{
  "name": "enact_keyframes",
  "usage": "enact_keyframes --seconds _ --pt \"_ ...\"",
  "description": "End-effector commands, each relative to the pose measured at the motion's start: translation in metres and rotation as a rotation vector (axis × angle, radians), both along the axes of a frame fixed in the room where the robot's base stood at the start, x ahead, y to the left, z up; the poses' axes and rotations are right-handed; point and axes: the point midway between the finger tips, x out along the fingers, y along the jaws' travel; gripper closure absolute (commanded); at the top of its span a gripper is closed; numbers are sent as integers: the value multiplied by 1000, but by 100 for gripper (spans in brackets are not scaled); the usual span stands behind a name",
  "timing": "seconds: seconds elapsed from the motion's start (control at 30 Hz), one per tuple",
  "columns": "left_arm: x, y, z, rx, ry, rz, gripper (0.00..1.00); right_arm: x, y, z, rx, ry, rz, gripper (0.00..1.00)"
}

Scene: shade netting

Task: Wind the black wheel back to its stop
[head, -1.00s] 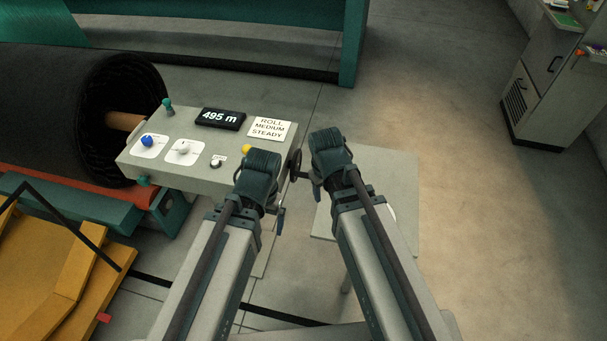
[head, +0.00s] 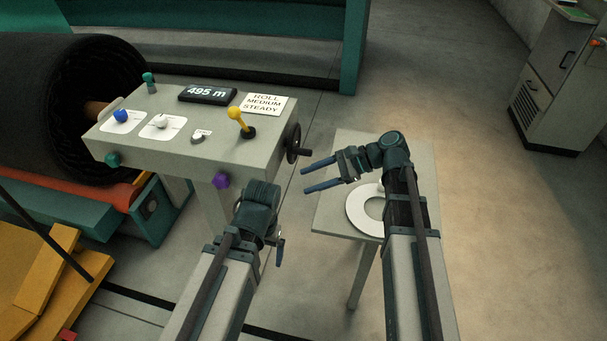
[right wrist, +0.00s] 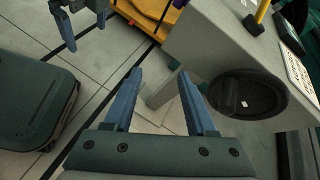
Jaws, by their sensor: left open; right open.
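The black wheel (head: 293,142) is upright on the right side of the grey control console (head: 215,150), with a short handle sticking out to the right. In the right wrist view the wheel (right wrist: 248,95) shows nearly face-on, right of my fingers. My right gripper (head: 305,180) is open and empty. It points left, a little below the wheel and apart from it. My left gripper (head: 278,251) is below the console's front, mostly hidden by its own wrist; in the right wrist view it (right wrist: 86,34) is open and empty.
The console carries a display (head: 207,94) reading 495 m, a card (head: 263,103) reading ROLL MEDIUM STEADY, a yellow lever (head: 239,120), and blue and purple knobs. A small table (head: 335,205) with a white ring (head: 358,212) stands under my right arm. A black roll (head: 65,100) is at left.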

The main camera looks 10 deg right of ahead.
Motion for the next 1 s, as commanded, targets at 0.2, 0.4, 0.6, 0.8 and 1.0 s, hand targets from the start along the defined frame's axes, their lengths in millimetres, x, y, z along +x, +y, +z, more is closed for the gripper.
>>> enact_keyframes --seconds 0.2,0.4,0.6,0.8,1.0 --pt "0 0 -75 0 0 0 0 43 -67 -12 343 195 -240 43" --pt "0 0 -98 0 0 0 0 54 -108 -1 531 292 -320 43" --pt "0 0 -100 0 0 0 0 56 -118 6 579 318 -334 43" --pt "0 0 -99 0 0 0 0 58 -107 7 577 318 -330 43" --pt "0 0 -99 0 0 0 0 70 -72 6 575 318 -328 43"
